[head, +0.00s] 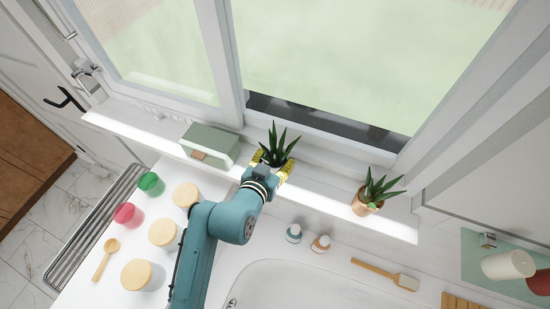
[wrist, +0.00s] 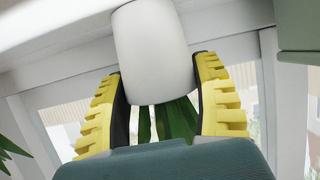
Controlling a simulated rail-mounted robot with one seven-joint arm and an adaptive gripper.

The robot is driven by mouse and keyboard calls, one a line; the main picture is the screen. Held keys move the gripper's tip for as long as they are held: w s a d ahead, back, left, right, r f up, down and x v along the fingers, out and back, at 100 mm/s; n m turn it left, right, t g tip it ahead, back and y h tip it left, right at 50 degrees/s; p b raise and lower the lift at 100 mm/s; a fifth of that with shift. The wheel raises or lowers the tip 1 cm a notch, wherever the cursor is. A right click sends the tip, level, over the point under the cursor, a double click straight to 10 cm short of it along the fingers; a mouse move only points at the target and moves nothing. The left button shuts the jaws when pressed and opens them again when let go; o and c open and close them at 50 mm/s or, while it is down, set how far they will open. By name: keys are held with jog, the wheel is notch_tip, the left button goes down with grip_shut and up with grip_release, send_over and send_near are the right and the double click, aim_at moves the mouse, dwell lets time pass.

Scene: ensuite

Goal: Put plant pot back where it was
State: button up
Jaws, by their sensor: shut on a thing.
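The plant pot is white, with spiky green leaves (head: 280,144), and stands at the window sill in the head view. My gripper (head: 273,164) has its yellow fingers on both sides of the pot. In the wrist view the white pot (wrist: 150,50) sits between the two ridged yellow fingers of my gripper (wrist: 158,72), with both pads against it. The wrist picture looks upside down, with the leaves below the pot. My gripper hides most of the pot in the head view. I cannot tell if the pot's base touches the sill.
On the sill (head: 325,190), a green box (head: 209,146) stands left of the pot and a copper-potted plant (head: 368,201) stands to the right. Clear sill lies between the pot and each. Candle-like jars (head: 163,232), two small bottles (head: 294,233) and a brush (head: 386,274) are nearer.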

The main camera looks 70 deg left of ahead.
jog(key=o, duration=1.2)
jog(key=shift+o, duration=0.2)
jog(key=shift+r, duration=0.25)
jog(key=v, duration=1.2)
jog(key=shift+f+b, duration=0.15)
jog(key=shift+b, duration=0.25)
